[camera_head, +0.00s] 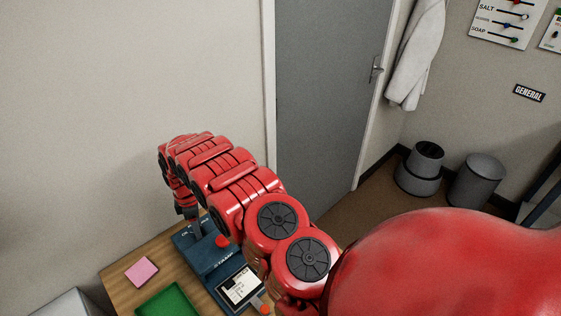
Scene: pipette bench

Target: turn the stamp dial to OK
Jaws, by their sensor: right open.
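The dark blue stamp machine (208,268) stands on the wooden table at the bottom of the head view. It has a red knob (222,241), and a white label or card (240,288) lies at its front. Small pale lettering shows at its back by my gripper, too small to read surely. I cannot make out the dial or its setting; my arm covers part of the machine. My right gripper (190,213) is open, pointing down at the back of the machine; I cannot tell whether it touches. My left gripper is out of view.
A grey door (325,90) and bins (476,180) stand beyond.

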